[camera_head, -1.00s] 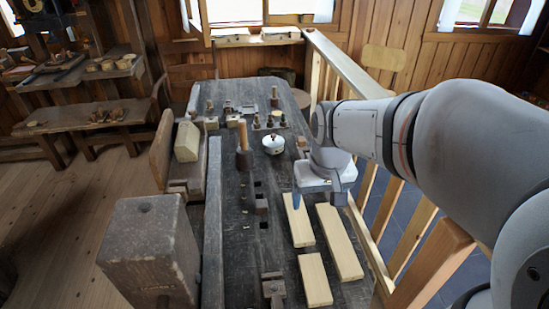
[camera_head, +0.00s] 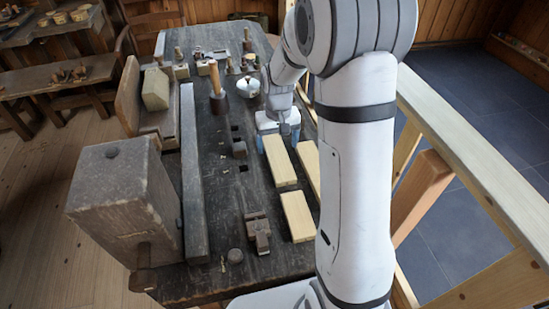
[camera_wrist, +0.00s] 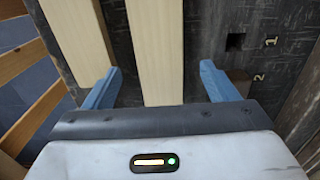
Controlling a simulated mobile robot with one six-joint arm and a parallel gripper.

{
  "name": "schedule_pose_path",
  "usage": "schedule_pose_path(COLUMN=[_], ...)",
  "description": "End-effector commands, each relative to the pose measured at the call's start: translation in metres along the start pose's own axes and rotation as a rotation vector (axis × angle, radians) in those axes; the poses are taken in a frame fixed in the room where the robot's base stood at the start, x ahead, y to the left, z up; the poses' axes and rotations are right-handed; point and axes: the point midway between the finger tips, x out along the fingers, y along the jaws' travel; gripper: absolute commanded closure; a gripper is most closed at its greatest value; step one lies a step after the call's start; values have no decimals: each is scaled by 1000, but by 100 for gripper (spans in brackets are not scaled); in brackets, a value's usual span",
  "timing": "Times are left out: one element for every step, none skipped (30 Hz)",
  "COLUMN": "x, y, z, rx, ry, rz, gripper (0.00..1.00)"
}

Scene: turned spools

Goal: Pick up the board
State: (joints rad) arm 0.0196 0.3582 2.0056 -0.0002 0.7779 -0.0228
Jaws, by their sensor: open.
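Three pale wooden boards lie flat on the dark workbench (camera_head: 215,205). In the head view, one board (camera_head: 279,161) lies on the left, a nearer board (camera_head: 298,215) lies in front, and a third board (camera_head: 309,163) on the right is partly hidden by my arm. My gripper (camera_head: 277,139) is open at the far end of the left board, its blue fingers on either side. In the wrist view, a board (camera_wrist: 155,40) runs between my open fingers (camera_wrist: 161,68), with a gap on both sides. A second board (camera_wrist: 75,35) lies left, beside the left finger.
A mallet (camera_head: 217,85), a white round pot (camera_head: 248,86) and small tools stand on the bench's far part. A long dark beam (camera_head: 188,170) and a big wooden block (camera_head: 124,195) line the left side. A pale railing (camera_head: 470,150) runs along the right.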

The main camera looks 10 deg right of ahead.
Motion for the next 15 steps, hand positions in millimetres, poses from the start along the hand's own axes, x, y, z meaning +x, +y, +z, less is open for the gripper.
schedule_pose_path(x=[7,12,19,23,28,33,36,38,40,41,42,42,42,42,42], y=[0,0,0,1,1,1,1,1,1,1,1,1,1,1,1], z=[2,2,3,4,3,3,3,3,3,2,2,2,2,2,2], rx=[0,0,1,1,1,1,1,1,1,1,1,1,1,1,1], ry=[-4,-4,-5,-4,-4,-4,-2,-2,-1,-1,0,0,0,0,0], rz=[0,0,0,0,0,0,0,0,0,0,0,0,0,0,0], gripper=[20,20,20,20,20,20,20,20,20,20,20,20,20,20,20])
